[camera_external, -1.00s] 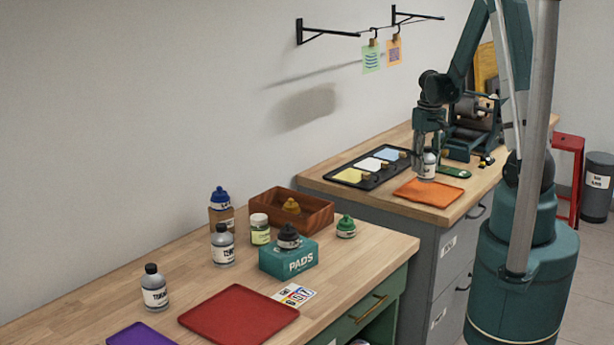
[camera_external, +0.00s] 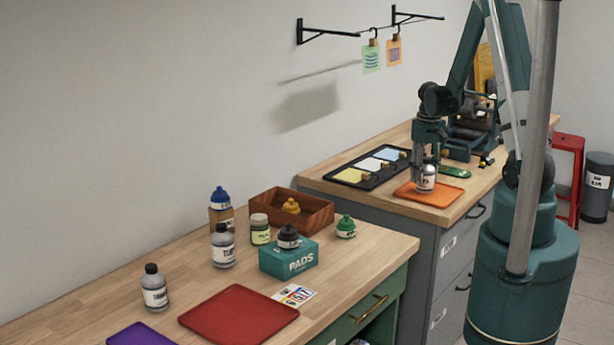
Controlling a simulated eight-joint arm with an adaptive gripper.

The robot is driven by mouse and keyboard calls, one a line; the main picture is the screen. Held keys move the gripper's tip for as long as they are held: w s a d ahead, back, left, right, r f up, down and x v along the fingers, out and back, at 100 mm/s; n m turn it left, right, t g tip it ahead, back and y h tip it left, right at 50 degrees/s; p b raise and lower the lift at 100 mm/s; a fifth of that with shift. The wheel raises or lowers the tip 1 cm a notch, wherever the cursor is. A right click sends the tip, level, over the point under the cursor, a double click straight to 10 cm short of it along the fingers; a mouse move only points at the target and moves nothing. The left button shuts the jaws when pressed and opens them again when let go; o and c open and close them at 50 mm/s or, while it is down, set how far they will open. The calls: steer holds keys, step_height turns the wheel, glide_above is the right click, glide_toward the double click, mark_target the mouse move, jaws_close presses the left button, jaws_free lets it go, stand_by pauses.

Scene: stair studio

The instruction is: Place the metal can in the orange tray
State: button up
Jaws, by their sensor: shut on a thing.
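The orange tray (camera_external: 447,197) lies flat near the front edge of the far workbench. My gripper (camera_external: 427,166) points down over it, shut on the metal can (camera_external: 427,182). The can is small, silvery and upright with a pale label, and its upper part is partly hidden by the fingers. Its bottom appears at or just above the tray's surface, left of the tray's middle. I cannot tell whether it touches.
A black holder with yellow, white and blue pads (camera_external: 371,164) lies left of the orange tray. A green board (camera_external: 455,171) lies behind it. The near bench holds several bottles, a wooden box (camera_external: 318,216), a teal box (camera_external: 289,262) and a red tray (camera_external: 240,314).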

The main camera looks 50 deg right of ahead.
mark_target(419, 159)
steer(key=o, duration=1.1)
steer(key=shift+r+p, duration=0.3)
steer(key=shift+r, duration=5.8)
